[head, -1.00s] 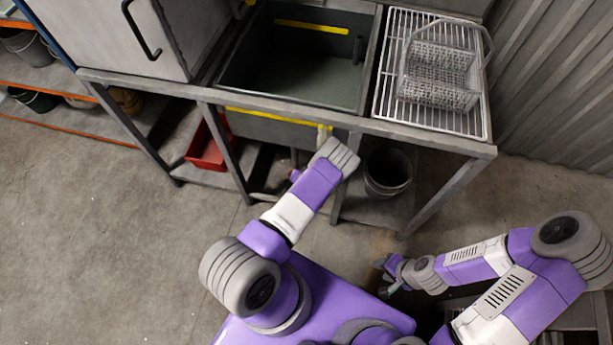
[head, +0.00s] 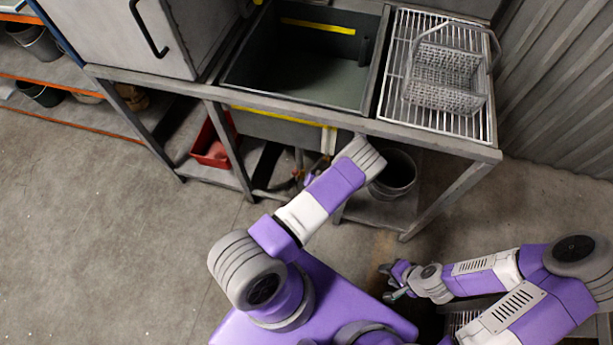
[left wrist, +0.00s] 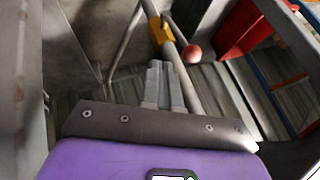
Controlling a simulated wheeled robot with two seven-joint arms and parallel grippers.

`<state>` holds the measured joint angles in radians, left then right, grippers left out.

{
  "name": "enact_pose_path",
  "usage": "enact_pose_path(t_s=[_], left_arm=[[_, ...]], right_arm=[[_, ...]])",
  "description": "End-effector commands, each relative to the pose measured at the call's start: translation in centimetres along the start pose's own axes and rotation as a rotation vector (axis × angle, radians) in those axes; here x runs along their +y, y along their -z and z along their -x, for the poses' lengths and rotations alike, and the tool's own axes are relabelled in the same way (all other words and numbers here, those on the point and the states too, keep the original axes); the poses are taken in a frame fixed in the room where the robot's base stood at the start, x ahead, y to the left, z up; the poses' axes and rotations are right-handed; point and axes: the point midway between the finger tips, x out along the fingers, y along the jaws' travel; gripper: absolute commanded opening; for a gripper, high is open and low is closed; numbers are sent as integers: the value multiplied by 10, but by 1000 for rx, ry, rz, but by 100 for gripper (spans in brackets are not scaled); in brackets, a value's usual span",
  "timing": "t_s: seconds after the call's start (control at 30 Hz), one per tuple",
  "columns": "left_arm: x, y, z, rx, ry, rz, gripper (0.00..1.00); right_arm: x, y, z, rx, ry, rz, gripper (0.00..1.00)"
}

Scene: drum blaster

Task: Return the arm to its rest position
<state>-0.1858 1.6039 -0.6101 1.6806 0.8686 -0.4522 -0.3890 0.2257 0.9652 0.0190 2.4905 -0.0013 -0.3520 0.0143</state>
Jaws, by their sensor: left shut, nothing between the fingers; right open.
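My right gripper (head: 391,283) is open and empty, low at the right of my base, clear of the sink frame.
The sink (head: 300,75) sits in a metal frame, with a wire basket (head: 447,82) on the rack at right. Below are a grey bucket (head: 394,176) and a red bin (head: 212,150). Open floor (head: 110,240) lies at left.

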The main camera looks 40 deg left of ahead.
Motion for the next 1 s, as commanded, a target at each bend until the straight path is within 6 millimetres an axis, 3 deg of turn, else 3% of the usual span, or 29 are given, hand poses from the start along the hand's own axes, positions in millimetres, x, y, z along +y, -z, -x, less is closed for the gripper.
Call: enact_pose_path(t_s=[0.03,0.1,0.3,0.73,0.87,1.0], left_arm=[[-2,3,18,-1,-3,-2,0],[-2,3,33,0,-4,-2,0],[-3,1,61,-1,-5,-2,0],[-2,-3,71,-13,-13,1,0],[0,-32,88,-119,-90,24,0],[16,-77,143,-308,-298,65,0]], right_arm=[[-4,0,10,1,1,2,43],[-6,0,15,1,1,2,43],[-9,-1,24,1,1,2,43],[-10,-1,25,0,1,1,43],[-11,-1,28,0,1,1,43],[-13,-1,34,0,1,1,43]])
